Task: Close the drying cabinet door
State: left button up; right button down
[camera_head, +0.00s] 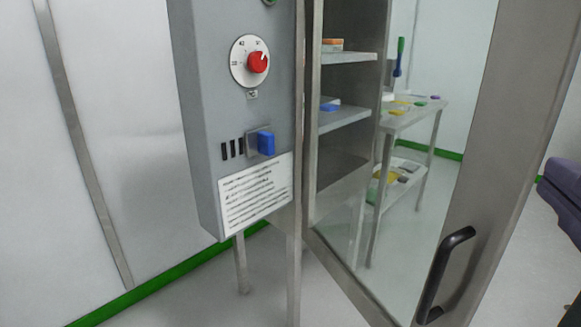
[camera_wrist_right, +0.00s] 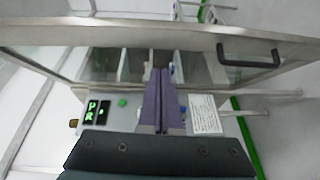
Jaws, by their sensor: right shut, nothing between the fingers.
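The drying cabinet door is a glass panel in a steel frame (camera_head: 527,120). In the head view it stands open, swung out toward me, with shelves and a table showing through or beside the glass. Its black bar handle (camera_head: 445,275) is at the lower right. In the right wrist view the door's frame (camera_wrist_right: 110,33) crosses the top, with the handle (camera_wrist_right: 250,62) at the upper right. My right gripper (camera_wrist_right: 161,75) is shut and empty, its purple fingers pointing toward the door, left of the handle and apart from it. My left gripper is not in view.
A grey control box (camera_head: 205,110) with a red knob (camera_head: 257,62) and blue switch (camera_head: 265,143) is fixed left of the opening. Cabinet shelves (camera_head: 345,117) hold small items. A table (camera_head: 425,112) with coloured items stands behind. Floor shows at lower left.

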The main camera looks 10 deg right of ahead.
jog(key=p, duration=0.2)
send_near(514, 125)
jog(key=w, duration=0.4)
jog(key=shift+w+d+f+n+t, duration=0.15)
jog(key=shift+w+d+n+t, duration=0.2)
jog(key=shift+d, duration=0.4)
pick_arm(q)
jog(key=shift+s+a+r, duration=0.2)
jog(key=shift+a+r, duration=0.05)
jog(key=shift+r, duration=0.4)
pick_arm(e)
jog(key=shift+w+d+f, duration=0.1)
jog(key=shift+w+d, duration=0.15)
jog(key=shift+d, duration=0.3)
